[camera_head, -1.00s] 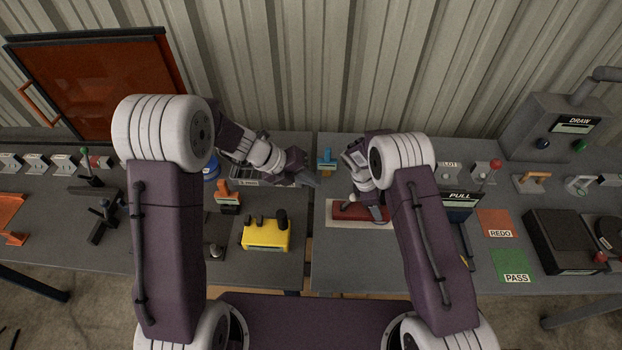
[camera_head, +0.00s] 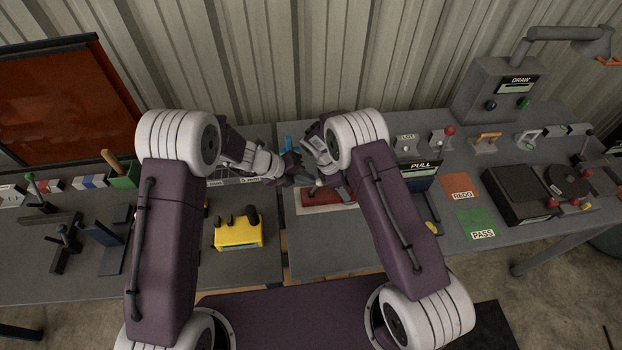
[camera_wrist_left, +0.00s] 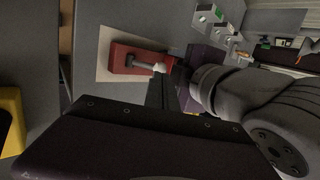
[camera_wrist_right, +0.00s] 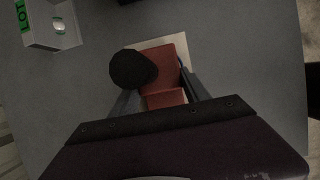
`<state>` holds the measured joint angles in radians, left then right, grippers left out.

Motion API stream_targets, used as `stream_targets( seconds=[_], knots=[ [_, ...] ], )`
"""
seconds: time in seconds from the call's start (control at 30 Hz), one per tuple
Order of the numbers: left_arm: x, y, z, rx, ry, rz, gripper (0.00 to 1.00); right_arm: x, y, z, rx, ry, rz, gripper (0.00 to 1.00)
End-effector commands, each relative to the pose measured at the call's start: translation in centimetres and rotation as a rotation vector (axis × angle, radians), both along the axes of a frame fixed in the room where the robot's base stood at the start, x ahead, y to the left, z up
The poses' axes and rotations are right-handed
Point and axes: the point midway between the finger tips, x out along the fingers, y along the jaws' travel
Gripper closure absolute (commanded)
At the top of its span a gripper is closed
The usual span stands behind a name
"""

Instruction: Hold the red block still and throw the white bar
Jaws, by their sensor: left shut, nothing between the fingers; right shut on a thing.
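The red block (camera_head: 318,198) lies on a pale mat (camera_head: 300,208) near the left edge of the right-hand bench. A dark round shape hides part of the block in the right wrist view. My arms hide the block's far side in the head view.
A yellow block (camera_head: 238,234) stands on the left bench, across a narrow gap. A PULL-labelled unit (camera_head: 424,172), a REDO pad (camera_head: 460,187) and a green PASS pad (camera_head: 476,225) are to the right. The bench in front of the mat is clear.

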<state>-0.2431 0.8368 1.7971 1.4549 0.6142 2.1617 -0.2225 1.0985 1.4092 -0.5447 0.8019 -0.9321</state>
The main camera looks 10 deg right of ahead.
Motion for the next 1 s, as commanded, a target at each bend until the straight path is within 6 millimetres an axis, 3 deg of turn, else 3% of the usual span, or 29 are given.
stream_targets(
  seconds=[0.2, 0.57, 0.8, 1.0],
  knots=[
    [0.4, -1.4, -1.6, 0.0, 0.0, 0.001, 1.0, 0.2, 0.1, 0.1, 0.002, -0.006, 0.002, 0.94],
    [0.5, -1.6, -1.8, 0.0, 0.0, 0.001, 1.0, 0.2, 0.1, 0.1, 0.002, -0.006, 0.002, 0.94],
    [0.6, -3.3, -2.6, -0.001, 0.0, 0.0, 1.0, 0.2, 0.1, 0.1, 0.002, -0.005, 0.001, 0.94],
    [0.6, -3.3, -2.6, 0.0, 0.001, -0.001, 1.0, 0.1, 0.2, 0.1, 0.002, -0.003, 0.002, 0.94]
  ],
)
